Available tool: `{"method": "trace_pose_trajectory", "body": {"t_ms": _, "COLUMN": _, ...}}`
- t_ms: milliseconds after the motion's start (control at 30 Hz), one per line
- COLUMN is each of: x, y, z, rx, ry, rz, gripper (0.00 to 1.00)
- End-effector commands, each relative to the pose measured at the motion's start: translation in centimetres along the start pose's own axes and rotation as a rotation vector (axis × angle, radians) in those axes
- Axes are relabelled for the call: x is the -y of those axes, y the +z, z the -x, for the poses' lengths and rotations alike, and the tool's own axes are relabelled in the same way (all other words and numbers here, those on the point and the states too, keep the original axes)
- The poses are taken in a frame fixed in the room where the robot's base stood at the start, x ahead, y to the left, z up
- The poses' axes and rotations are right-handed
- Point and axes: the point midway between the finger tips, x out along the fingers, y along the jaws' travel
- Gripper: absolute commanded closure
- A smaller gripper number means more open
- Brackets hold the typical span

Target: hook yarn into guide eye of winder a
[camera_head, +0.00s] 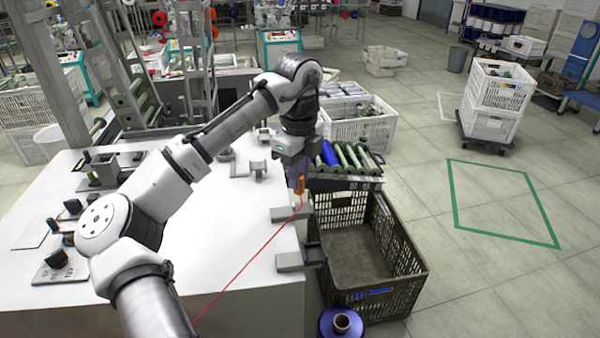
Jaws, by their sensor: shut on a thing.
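My gripper (299,186) points down over the right edge of the white table. An orange piece shows at its fingertips; I cannot tell whether it is part of the fingers or a held part. The red yarn (246,264) runs taut from the bottom left up to the fingertips, where my gripper is shut on it. Grey plates stick out at the table edge just below the fingertips, one nearer (291,261) and one farther (283,214). I cannot tell which fixture is winder a, and its guide eye is too small or hidden to make out.
A dark crate (401,283) stands on the floor right of the table, with a rack of green and blue bobbins (345,184) behind it. A blue spool (341,324) is at the bottom. Small fixtures (103,170) stand on the table's left.

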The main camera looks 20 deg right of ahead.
Motion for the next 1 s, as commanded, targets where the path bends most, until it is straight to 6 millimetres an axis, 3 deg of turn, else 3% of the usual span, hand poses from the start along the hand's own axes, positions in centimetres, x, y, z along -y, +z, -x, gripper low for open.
{"method": "trace_pose_trajectory", "body": {"t_ms": 567, "x": 0.4, "y": 0.4, "z": 0.2, "rx": 0.001, "ry": 0.000, "rz": -0.001, "gripper": 0.98}}
{"method": "trace_pose_trajectory", "body": {"t_ms": 1000, "x": 0.7, "y": 0.7, "z": 2.2, "rx": 0.001, "ry": 0.000, "rz": 0.000, "gripper": 0.98}}
